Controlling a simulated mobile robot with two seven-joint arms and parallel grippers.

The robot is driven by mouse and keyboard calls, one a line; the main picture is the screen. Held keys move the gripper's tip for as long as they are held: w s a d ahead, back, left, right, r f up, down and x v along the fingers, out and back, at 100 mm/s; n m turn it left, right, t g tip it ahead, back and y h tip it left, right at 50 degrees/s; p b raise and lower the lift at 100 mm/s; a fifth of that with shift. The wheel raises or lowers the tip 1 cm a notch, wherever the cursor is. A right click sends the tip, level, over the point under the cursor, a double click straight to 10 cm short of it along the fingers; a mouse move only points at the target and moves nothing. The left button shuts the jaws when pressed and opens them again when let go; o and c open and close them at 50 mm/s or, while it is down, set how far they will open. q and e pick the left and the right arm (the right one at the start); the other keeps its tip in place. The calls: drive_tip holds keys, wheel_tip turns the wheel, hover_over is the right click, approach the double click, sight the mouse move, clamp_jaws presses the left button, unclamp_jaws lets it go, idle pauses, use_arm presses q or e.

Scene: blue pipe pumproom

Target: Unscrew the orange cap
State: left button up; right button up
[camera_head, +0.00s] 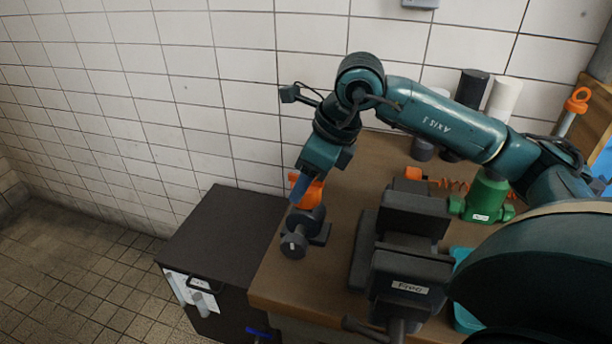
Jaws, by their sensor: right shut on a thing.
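The orange cap (308,194) sits on top of a dark grey valve-like fitting (306,229) near the left edge of the wooden bench. My right gripper (303,188) reaches down from above and is shut on the orange cap, its blue fingers covering part of it. The fitting stands below the cap and looks upright. My left gripper is not in view.
The wooden bench (348,178) also carries a dark vise (408,240) and a green fitting (487,196). Dark and white cylinders (503,98) stand at the back. A black cabinet (222,240) stands left of the bench. Tiled floor at the far left is clear.

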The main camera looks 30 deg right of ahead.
drive_tip(key=shift+r, duration=0.15)
drive_tip(key=shift+r+p, duration=0.5)
drive_tip(key=shift+r, duration=0.25)
drive_tip(key=o, duration=1.1)
drive_tip(key=shift+c, duration=0.2)
wheel_tip(320, 180, up, 6)
drive_tip(key=p, duration=0.4)
